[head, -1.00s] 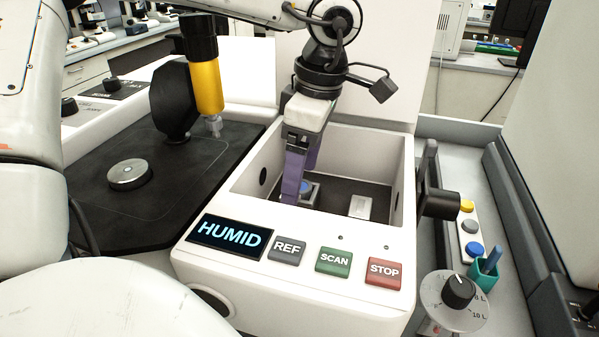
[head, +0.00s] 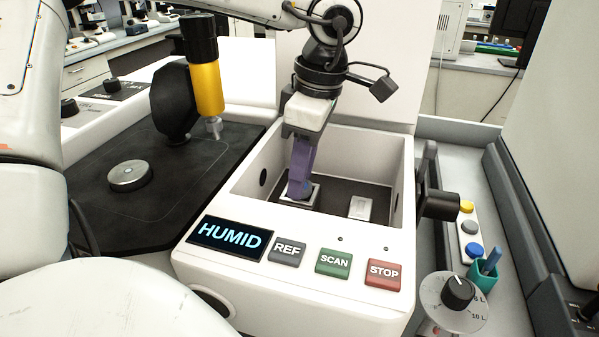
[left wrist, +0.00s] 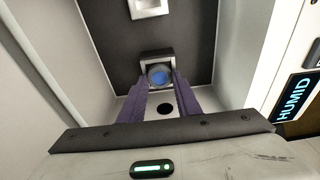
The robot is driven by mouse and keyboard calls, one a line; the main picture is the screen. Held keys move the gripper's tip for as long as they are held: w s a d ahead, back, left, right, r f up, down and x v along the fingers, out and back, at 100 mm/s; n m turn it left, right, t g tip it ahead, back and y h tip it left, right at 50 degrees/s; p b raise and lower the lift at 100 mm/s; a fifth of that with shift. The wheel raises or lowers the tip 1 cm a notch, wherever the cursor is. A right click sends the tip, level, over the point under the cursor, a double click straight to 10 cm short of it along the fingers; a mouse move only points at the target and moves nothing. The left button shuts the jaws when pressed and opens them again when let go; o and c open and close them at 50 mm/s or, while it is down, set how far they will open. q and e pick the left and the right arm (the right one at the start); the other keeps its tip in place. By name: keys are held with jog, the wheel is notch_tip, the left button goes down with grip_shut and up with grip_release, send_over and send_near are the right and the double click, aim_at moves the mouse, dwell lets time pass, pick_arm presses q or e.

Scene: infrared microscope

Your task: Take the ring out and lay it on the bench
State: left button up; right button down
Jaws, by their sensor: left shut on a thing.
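My left gripper (head: 300,190) reaches down into the open white chamber (head: 393,228) of the instrument. Its purple fingers are shut on a small round piece with a blue face, which I take to be the ring. In the left wrist view the fingertips (left wrist: 160,80) are on either side of this round blue piece (left wrist: 160,74). It sits at a square silver holder (left wrist: 155,56) on the dark chamber floor; the holder's edge also shows in the head view (head: 314,198). I cannot tell whether the piece is lifted. The grey bench (head: 452,160) is at the right. My right gripper is not in view.
A second silver block (head: 360,207) is on the chamber floor. Chamber walls surround my fingers. A black handle (head: 438,204) stands at the right wall. On the bench are a button strip (head: 469,230), a teal cup (head: 484,275) and a knob dial (head: 458,293).

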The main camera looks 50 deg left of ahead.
pick_arm(q)
jog(key=shift+r+p, duration=1.45)
jog(key=shift+r, duration=0.9)
